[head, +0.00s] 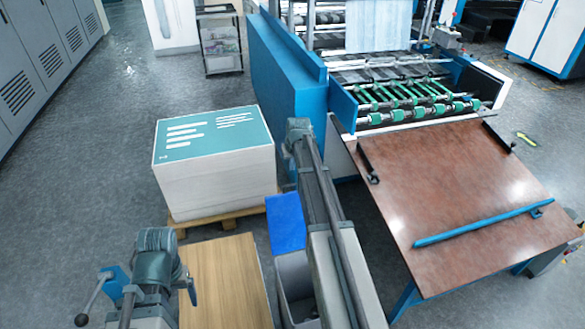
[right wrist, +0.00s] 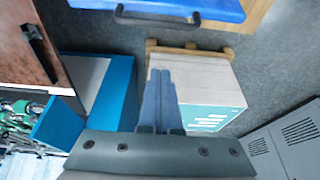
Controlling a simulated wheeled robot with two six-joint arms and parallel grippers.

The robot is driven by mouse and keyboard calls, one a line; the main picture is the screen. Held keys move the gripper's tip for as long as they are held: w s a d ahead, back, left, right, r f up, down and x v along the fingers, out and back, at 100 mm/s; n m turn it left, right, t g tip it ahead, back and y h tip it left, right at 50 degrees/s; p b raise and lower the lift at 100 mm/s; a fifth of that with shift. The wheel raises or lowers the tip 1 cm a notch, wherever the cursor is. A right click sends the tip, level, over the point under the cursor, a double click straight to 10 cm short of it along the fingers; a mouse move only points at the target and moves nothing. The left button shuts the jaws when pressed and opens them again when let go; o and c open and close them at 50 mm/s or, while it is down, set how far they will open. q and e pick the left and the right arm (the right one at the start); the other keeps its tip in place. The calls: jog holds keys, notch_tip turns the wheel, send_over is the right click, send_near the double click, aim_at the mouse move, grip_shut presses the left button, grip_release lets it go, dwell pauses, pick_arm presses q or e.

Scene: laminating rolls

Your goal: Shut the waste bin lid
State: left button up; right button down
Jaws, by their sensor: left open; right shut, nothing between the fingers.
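The waste bin (head: 296,285) is a grey open box at the lower middle of the head view, partly hidden by my right arm. Its blue lid (head: 286,222) stands raised at the bin's far side. In the right wrist view the lid (right wrist: 215,9) shows at the top edge, with a black bar handle (right wrist: 155,20). My right gripper (right wrist: 158,72) is shut and empty, apart from the handle. In the head view it (head: 299,130) is beyond the lid, its fingers hidden. My left gripper (head: 157,242) is open at the lower left, its fingers not clearly visible.
A paper stack with a teal top (head: 213,140) stands on a pallet beyond the bin. A wooden top (head: 225,285) lies left of the bin. A brown machine table (head: 450,190) is to the right. A black-knobbed lever (head: 93,300) is near my left arm.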

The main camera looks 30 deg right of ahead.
pick_arm(q)
notch_tip(320, 180, down, 4)
jog(key=b, duration=0.2)
jog(key=shift+b, duration=0.3)
pick_arm(e)
jog(key=s+f, duration=0.1)
jog(key=f, duration=0.1)
jog(key=s+f, duration=0.1)
jog(key=f, duration=0.1)
jog(key=shift+s+a, duration=0.3)
pick_arm(q)
jog(key=shift+s, duration=0.1)
pick_arm(e)
jog(key=shift+s, duration=0.1)
